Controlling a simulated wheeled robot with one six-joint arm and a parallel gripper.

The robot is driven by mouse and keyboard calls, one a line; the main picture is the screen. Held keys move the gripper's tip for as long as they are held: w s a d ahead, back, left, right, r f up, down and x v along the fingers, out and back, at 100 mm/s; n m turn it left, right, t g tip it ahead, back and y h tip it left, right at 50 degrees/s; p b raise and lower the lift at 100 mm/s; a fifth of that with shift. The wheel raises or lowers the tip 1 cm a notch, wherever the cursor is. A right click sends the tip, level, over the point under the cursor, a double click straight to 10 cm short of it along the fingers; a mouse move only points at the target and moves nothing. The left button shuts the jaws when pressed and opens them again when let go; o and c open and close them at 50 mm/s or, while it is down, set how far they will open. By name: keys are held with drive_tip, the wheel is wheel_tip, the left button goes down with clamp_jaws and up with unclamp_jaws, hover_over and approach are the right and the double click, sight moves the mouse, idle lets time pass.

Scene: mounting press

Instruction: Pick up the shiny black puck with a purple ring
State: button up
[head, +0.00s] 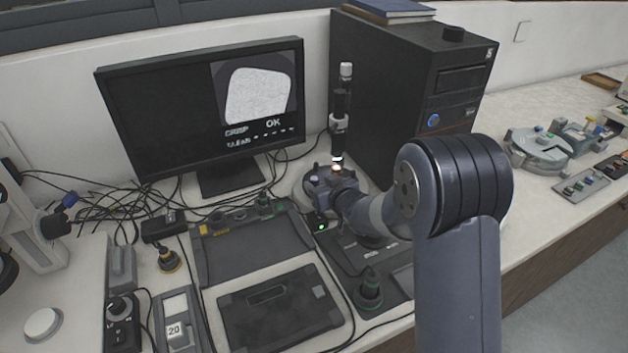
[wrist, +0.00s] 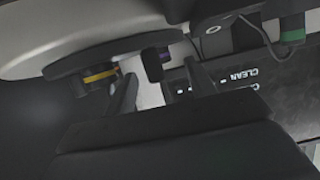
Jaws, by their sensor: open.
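A small black puck with a thin purple band (wrist: 153,66) is in the wrist view, beyond my fingers and, in the picture, between them. I cannot tell how far off it is. My gripper (wrist: 160,72) is open, with one finger on each side of the puck in that picture and nothing visibly held. In the head view my gripper (head: 322,184) is low at the foot of the upright scope in front of the black computer tower. I cannot make out the purple-ringed puck there.
A yellow-banded dark piece (wrist: 98,75) is left of my fingers in the wrist view. A green-banded piece (wrist: 292,30) is at the upper right. In the head view, the scope (head: 341,110), computer tower (head: 400,90) and monitor (head: 205,110) stand close by, with loose cables to the left.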

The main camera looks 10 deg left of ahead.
sight(315, 180)
drive_tip(key=shift+x, duration=1.75)
drive_tip(key=shift+c, duration=0.2)
drive_tip(key=c, duration=1)
wheel_tip(315, 180, up, 10)
drive_tip(key=shift+r+p, duration=0.1)
drive_tip(key=shift+p, duration=1.05)
